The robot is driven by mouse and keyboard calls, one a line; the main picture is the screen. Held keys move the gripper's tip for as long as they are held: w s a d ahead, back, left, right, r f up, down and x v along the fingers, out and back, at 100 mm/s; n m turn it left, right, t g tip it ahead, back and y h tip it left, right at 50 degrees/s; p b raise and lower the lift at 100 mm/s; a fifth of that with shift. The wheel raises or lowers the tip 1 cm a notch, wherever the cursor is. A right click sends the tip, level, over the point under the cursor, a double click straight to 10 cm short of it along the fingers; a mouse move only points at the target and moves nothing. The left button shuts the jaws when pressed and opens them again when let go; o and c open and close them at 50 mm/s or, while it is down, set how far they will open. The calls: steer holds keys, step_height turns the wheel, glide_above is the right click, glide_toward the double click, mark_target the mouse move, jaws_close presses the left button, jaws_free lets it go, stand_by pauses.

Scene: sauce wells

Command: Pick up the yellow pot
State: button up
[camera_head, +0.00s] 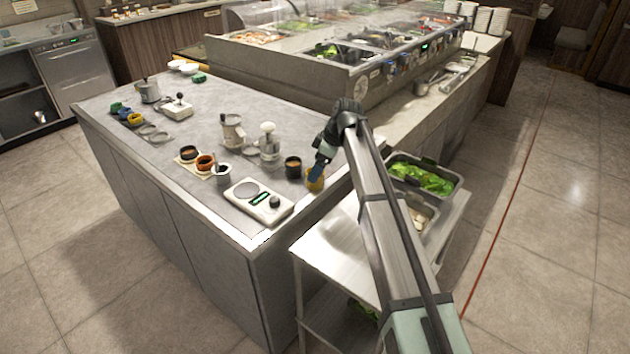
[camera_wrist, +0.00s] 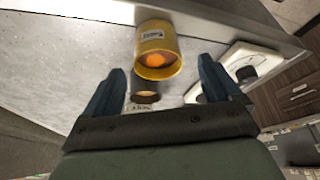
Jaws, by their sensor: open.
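The yellow pot (camera_head: 315,180) stands upright near the right edge of the grey counter (camera_head: 215,100), partly hidden behind my gripper in the head view. In the wrist view the yellow pot (camera_wrist: 156,50) shows a label on its side and orange contents, and lies ahead of my fingertips, roughly between their lines. My gripper (camera_head: 320,166) is open, its two blue fingers (camera_wrist: 165,82) spread apart with nothing held. I cannot tell whether a finger touches the pot.
A dark pot (camera_head: 293,167) stands just left of the yellow pot and shows behind it in the wrist view (camera_wrist: 145,93). A white scale (camera_head: 259,200) sits at the counter's front edge. A grinder-like device (camera_head: 269,145) and small cups stand further left.

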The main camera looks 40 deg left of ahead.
steer(key=shift+x, duration=1.9)
steer(key=shift+w+d, duration=0.1)
steer(key=shift+w, duration=0.05)
steer(key=c, duration=1.2)
step_height(320, 180, up, 10)
steer(key=shift+s+a, duration=2.1)
steer(key=shift+s, duration=0.75)
steer(key=shift+s+a, duration=2.15)
steer(key=shift+s, duration=0.65)
steer(key=shift+s+a, duration=2.1)
steer(key=shift+s, duration=0.75)
